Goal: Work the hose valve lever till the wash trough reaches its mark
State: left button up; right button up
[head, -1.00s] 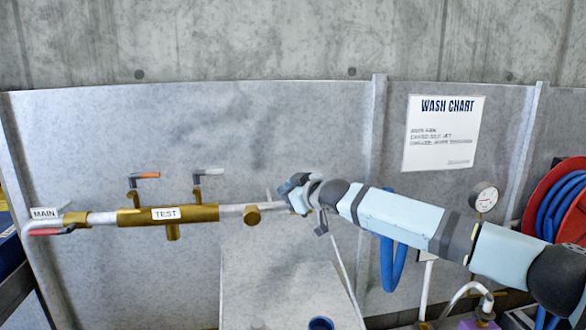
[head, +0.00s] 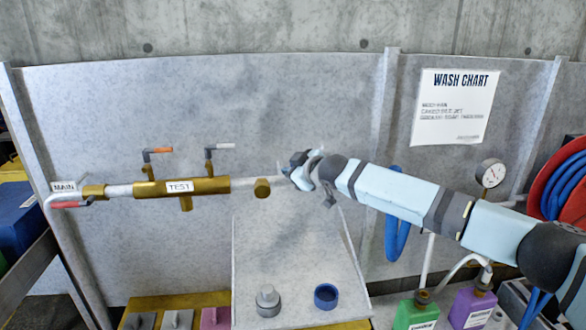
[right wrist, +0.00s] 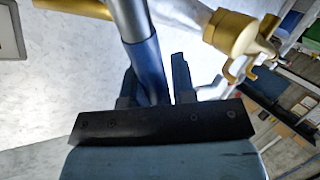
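My right gripper (head: 290,170) is at the right end of the brass and white pipe run, at the back panel. In the right wrist view, a grey rod with a blue sleeve (right wrist: 146,65) runs between the fingers (right wrist: 152,80). A light gap shows between it and the right finger, so the gripper looks open around it. I cannot tell whether this rod is the hose valve lever. A brass valve body (right wrist: 235,30) with a small lever is to the right there. I cannot make out the wash trough or its mark. My left gripper is not in view.
The MAIN valve's red lever (head: 68,204) and the TEST pipe (head: 182,187) with two upright levers lie left. A pressure gauge (head: 491,173), blue hose (head: 391,235) and red reel (head: 556,195) are right. Green (head: 415,312) and purple (head: 474,305) bottles stand below.

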jog(key=shift+o, duration=1.3)
jog(key=shift+s+d, duration=0.1)
jog(key=b+v, duration=0.1)
jog(key=v, duration=1.2)
jog(key=shift+s+d+b, duration=0.15)
jog(key=shift+s+b, duration=0.05)
jog(key=shift+b, duration=0.2)
jog(key=shift+r, duration=0.15)
